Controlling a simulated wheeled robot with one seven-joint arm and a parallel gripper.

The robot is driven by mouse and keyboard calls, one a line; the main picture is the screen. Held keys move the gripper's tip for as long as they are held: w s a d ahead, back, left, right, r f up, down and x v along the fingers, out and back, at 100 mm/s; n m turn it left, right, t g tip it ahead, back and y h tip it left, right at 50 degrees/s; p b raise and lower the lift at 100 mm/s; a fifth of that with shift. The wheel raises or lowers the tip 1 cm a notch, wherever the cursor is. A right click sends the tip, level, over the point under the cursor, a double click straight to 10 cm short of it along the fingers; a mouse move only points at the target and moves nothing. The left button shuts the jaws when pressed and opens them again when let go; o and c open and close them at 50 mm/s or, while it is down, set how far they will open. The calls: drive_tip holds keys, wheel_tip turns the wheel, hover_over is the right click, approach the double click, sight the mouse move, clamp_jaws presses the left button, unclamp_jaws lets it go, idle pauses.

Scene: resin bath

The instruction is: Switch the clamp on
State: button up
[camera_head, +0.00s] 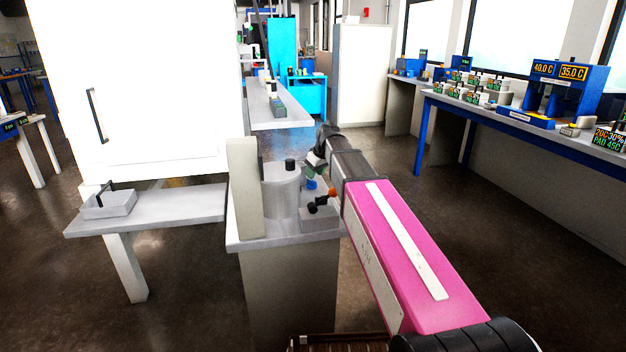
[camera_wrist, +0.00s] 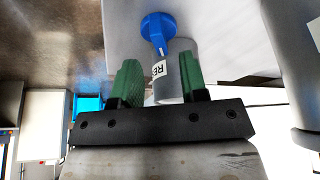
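My gripper (camera_wrist: 160,82) shows its two green fingers spread apart in the wrist view. A grey labelled piece (camera_wrist: 168,85), with only "RE" readable, shows between them, with a gap at the left finger; I see no clear grip. A round blue part with a stem (camera_wrist: 157,28) is just beyond it. In the head view, my arm's end is beside a grey cylinder (camera_head: 281,192), and its fingers are hard to make out. A small block (camera_head: 320,219) there carries an orange-tipped black lever (camera_head: 322,201). Which fitting is the clamp, I cannot tell.
A low shelf (camera_head: 170,211) at left bears a grey box (camera_head: 109,206) with a black handle. An upright plate (camera_head: 245,188) stands left of the cylinder. A large white cabinet (camera_head: 150,70) is behind. A blue-framed bench (camera_head: 540,130) stands right, with open floor before it.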

drive_tip(key=v, duration=0.6)
drive_tip(key=shift+s+d, duration=0.1)
